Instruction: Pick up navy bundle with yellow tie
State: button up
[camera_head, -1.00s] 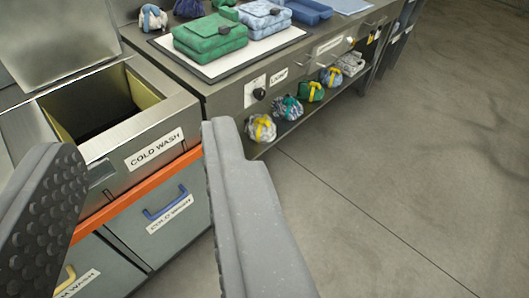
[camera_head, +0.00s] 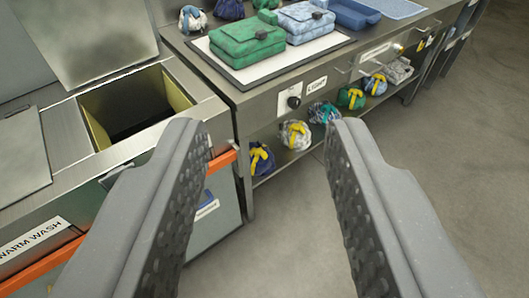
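A navy bundle with a yellow tie (camera_head: 261,158) sits at the near left end of the low shelf under the counter. It appears between my fingers, beyond the left fingertip. My gripper (camera_head: 270,132) is open and empty, with its two dark grey padded fingers wide apart. I see no contact with the bundle. Another bluish bundle with a yellow tie (camera_head: 375,84) sits farther along the same shelf.
The shelf also holds a whitish bundle (camera_head: 294,135), a teal bundle (camera_head: 323,112) and a green bundle (camera_head: 351,96). Green and blue bags (camera_head: 247,40) lie on the counter above. An open wash bin (camera_head: 135,100) stands left. The floor at right is clear.

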aim_at(262, 158)
jog(key=i, duration=0.85)
jog(key=u, duration=0.05)
